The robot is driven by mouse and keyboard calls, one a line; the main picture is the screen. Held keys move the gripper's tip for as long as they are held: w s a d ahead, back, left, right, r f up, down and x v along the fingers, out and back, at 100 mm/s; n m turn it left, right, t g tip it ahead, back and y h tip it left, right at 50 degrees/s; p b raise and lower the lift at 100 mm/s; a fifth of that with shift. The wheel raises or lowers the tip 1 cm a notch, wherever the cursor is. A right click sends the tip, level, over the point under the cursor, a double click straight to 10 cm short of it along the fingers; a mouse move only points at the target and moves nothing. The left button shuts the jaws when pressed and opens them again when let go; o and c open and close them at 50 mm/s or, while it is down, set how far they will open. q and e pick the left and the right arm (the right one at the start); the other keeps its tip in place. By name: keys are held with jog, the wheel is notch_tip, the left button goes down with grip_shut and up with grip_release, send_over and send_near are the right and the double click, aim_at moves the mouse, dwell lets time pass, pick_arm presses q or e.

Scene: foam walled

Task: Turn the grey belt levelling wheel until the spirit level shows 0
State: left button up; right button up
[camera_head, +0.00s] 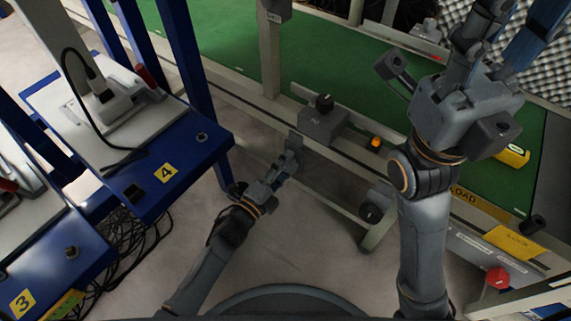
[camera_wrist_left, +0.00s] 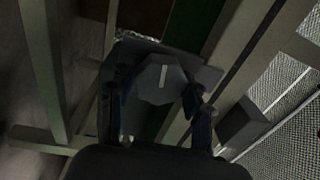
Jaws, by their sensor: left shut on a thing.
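The grey levelling wheel (camera_wrist_left: 162,82), a many-sided disc with a pale mark, fills the space between the fingers of my left gripper (camera_wrist_left: 155,108) in the left wrist view. In the head view my left gripper (camera_head: 288,165) reaches in low beside the belt frame and is shut on the wheel, which it mostly hides. A yellow spirit level (camera_head: 513,156) lies on the green belt at the right; its reading is too small to tell. My right gripper (camera_head: 465,95) is raised over the belt, clear of the wheel; I cannot tell how far its fingers are apart.
The green belt (camera_head: 330,65) runs along the back in a pale metal frame. A grey box with a dark knob (camera_head: 323,108) and an orange button (camera_head: 375,143) sit on its edge. A blue workstation (camera_head: 190,145) stands left, cables below. A red button (camera_head: 498,277) is at lower right.

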pick_arm(q)
jog(key=shift+a, duration=0.1)
jog(key=o, duration=1.1)
jog(key=shift+o, duration=0.2)
jog(key=v, duration=1.2)
